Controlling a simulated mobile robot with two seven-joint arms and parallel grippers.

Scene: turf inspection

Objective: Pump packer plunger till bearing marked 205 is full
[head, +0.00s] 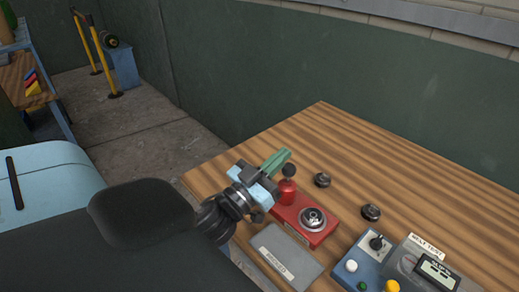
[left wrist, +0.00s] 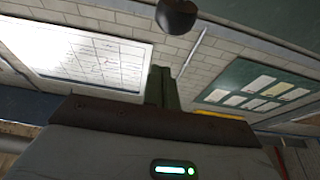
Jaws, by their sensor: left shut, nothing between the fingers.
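The red packer (head: 320,235) stands on the wooden table, with a silver bearing (head: 313,218) seated on its base. Its plunger has a dark round knob (head: 289,170) above a red cylinder (head: 287,193). My left gripper (head: 279,160) has green fingers, shut and empty, beside the knob; I cannot tell whether they touch it. In the left wrist view the shut fingers (left wrist: 164,88) show below a dark knob (left wrist: 176,14). Two dark round pieces (head: 322,180) (head: 371,212) lie apart on the table. No 205 mark is readable. My right gripper is out of view.
A grey labelled plate (head: 285,255) lies in front of the packer. A blue box (head: 362,265) with a dial and buttons and a grey meter (head: 430,268) stand to the right. The table's (head: 420,190) far side is clear, with a green wall behind.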

